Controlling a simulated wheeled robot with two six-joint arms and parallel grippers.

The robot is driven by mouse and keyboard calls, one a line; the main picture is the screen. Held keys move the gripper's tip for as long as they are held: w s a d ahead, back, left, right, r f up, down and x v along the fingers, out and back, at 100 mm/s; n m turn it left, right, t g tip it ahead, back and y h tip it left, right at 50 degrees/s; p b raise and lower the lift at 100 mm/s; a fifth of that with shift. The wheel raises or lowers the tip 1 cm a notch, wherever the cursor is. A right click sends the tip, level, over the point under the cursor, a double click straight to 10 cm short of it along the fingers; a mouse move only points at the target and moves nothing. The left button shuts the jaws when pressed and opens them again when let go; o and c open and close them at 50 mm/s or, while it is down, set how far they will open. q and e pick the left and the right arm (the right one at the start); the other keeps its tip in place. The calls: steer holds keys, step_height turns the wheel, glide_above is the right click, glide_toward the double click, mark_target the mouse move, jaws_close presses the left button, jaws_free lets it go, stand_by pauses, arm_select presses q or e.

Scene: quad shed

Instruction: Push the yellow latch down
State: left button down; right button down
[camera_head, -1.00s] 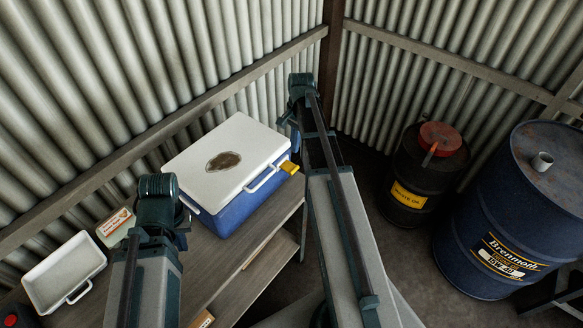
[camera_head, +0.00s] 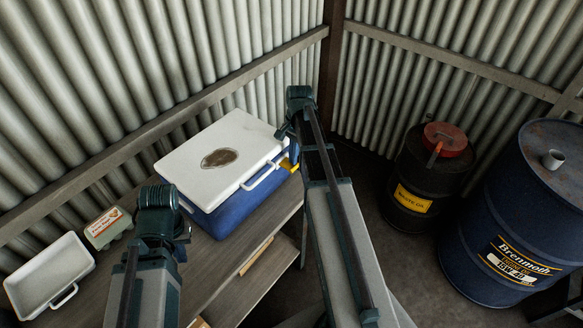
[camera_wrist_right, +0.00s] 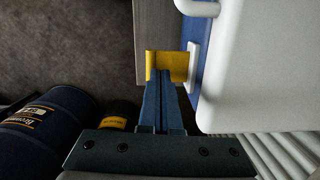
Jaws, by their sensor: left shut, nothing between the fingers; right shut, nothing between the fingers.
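The cooler has a white lid (camera_head: 195,165) and a blue body (camera_head: 232,208), and stands on the bench. The yellow latch (camera_head: 286,165) is on its right end, partly hidden by my right arm. In the right wrist view the latch (camera_wrist_right: 180,57) sticks out from the cooler's blue side. My right gripper (camera_wrist_right: 163,84) is shut and empty, its fingertips at the latch and overlapping its near edge; I cannot tell whether they touch. In the head view the right gripper (camera_head: 283,132) is beside the lid's right corner. My left gripper (camera_head: 182,236) is shut and empty, left of the cooler.
A white tray (camera_head: 30,265) and a small box (camera_head: 104,232) lie on the bench's left part. The corrugated wall (camera_head: 75,95) rises behind the cooler. A waste-oil can (camera_head: 410,195) and a large blue drum (camera_head: 510,230) stand on the floor at the right.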

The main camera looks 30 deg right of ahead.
step_height(320, 180, down, 2)
steer(key=shift+f+b, duration=0.1)
steer(key=shift+b, duration=1)
steer(key=shift+w+d+r, duration=0.1)
steer(key=shift+d+r, duration=0.15)
steer(key=shift+w+d+r+p, duration=0.2)
steer(key=shift+d+p, duration=0.1)
steer(key=shift+d, duration=0.3)
steer(key=shift+w+d+r+p, duration=0.15)
steer(key=shift+d+p, duration=0.1)
steer(key=shift+d, duration=0.3)
steer(key=shift+r, duration=0.1)
